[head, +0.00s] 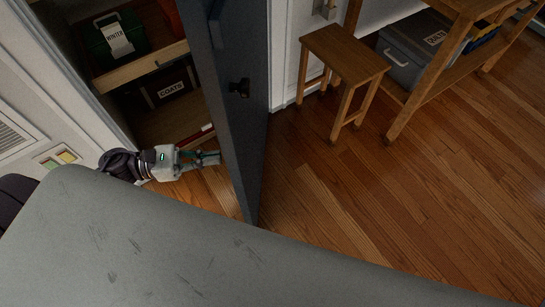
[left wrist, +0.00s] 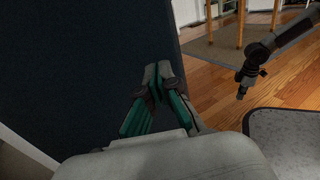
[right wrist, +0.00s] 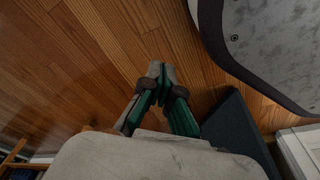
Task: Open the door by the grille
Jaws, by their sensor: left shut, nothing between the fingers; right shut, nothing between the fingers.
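The white grille (head: 14,135) is on the wall at the far left. My left gripper (head: 214,158) is beside the door, on the closet side; its tips are close to the panel, but contact is unclear. In the left wrist view its fingers (left wrist: 157,72) are closed and empty in front of the door (left wrist: 70,70). My right gripper (right wrist: 160,72) is shut and empty above the wood floor; the head view does not show it.
Behind the door is a closet with a green box (head: 117,35) labelled WINTER and a dark box (head: 170,86) labelled COATS. A wooden stool (head: 345,50) and a shelf bench (head: 430,90) with bins stand at the right. The wood floor between is clear.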

